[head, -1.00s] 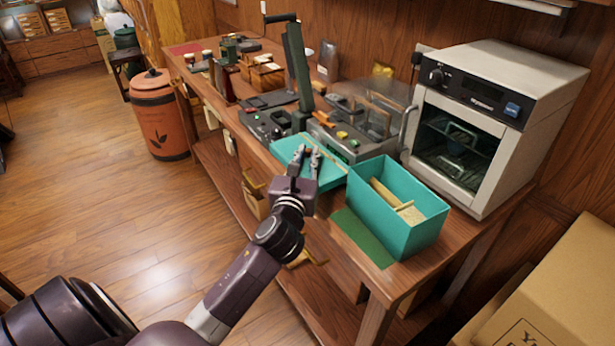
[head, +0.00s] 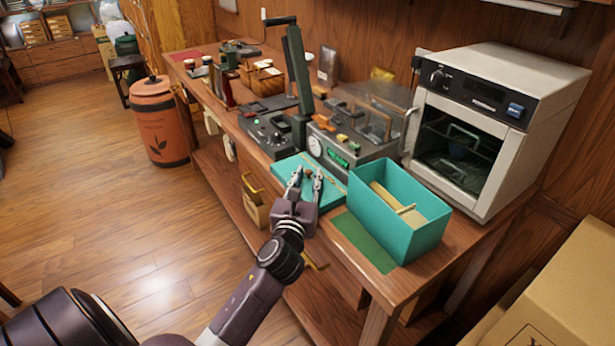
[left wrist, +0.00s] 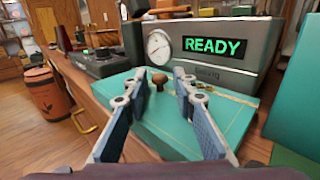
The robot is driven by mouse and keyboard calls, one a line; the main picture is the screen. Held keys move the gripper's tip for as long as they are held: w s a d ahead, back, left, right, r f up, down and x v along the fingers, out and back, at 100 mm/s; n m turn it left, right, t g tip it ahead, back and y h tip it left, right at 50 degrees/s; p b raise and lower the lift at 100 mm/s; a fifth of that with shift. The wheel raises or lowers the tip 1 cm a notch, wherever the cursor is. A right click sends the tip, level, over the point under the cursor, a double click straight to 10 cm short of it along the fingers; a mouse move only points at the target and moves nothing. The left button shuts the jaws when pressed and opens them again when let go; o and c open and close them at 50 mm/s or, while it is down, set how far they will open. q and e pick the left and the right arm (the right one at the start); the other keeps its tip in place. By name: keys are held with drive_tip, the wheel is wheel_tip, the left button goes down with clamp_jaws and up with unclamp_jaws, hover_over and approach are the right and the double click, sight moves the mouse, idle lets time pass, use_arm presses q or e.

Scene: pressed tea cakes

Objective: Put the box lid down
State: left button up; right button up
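The box lid (head: 335,183) is a flat teal panel with a small brown knob. It lies on the workbench left of the open teal box (head: 398,235), in front of a grey machine; my gripper covers its near edge. My left gripper (head: 307,172) is open above the lid, its fingertips on either side of the knob. In the left wrist view the knob (left wrist: 158,81) shows between the spread fingers with gaps on both sides, and the lid (left wrist: 175,125) spreads beneath them. My right gripper is not in view.
The grey machine (left wrist: 222,48) with a dial and a "READY" display stands right behind the lid. A green mat (head: 362,240) lies by the box, which holds tan material. A white oven (head: 490,125) stands to the right. The bench's front edge is close to the lid.

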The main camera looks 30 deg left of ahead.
use_arm(q)
drive_tip(key=shift+o, duration=0.3)
drive_tip(key=shift+r, duration=0.15)
drive_tip(key=shift+s, duration=0.15)
drive_tip(key=v, duration=1.1)
drive_tip(key=shift+s+d+p, duration=0.2)
drive_tip(key=shift+s+p, duration=0.1)
drive_tip(key=shift+p, duration=0.05)
